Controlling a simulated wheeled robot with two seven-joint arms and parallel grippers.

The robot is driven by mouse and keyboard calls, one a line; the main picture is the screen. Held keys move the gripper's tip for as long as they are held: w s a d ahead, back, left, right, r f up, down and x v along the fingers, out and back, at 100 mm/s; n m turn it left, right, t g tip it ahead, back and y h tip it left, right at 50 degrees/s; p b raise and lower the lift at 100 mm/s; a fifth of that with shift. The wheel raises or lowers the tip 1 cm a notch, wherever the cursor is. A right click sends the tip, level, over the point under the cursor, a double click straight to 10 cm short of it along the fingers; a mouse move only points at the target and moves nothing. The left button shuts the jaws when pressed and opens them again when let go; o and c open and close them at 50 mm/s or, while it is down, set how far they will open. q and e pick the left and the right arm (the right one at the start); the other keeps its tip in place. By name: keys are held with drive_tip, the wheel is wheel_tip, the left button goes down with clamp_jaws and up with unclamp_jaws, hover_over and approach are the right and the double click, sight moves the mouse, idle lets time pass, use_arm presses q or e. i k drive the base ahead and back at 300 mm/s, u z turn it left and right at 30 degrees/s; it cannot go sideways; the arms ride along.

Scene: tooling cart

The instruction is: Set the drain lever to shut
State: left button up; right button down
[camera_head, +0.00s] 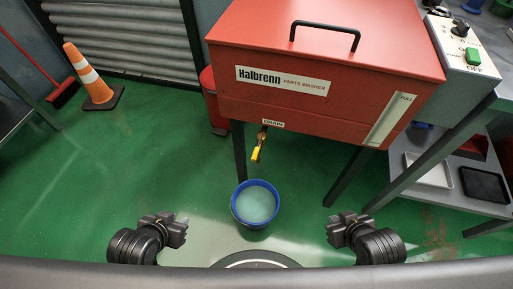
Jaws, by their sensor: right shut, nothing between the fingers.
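The yellow drain lever (257,153) hangs from a brass valve under the front of the red parts washer (330,99), just below the DRAIN label (273,123). The lever points mostly downward with a slight tilt. A blue bucket (235,208) holding pale liquid stands on the floor below it. My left gripper (180,230) is low, left of the bucket and well apart from the lever. My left fingers are too small and dark to judge. My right gripper (335,231) is right of the bucket, shut and empty, also apart from the lever.
The washer's legs stand left of and behind the bucket and to its right. A control box (467,46) and a shelf with trays (430,170) are at the right. A traffic cone (92,78) and a red bin (210,98) stand at left. Green floor (130,165) is clear at left.

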sight(255, 150)
drive_tip(key=k, duration=0.5)
drive_tip(key=z, duration=1.5)
drive_tip(key=i, duration=0.8)
drive_tip(key=u, duration=1.7)
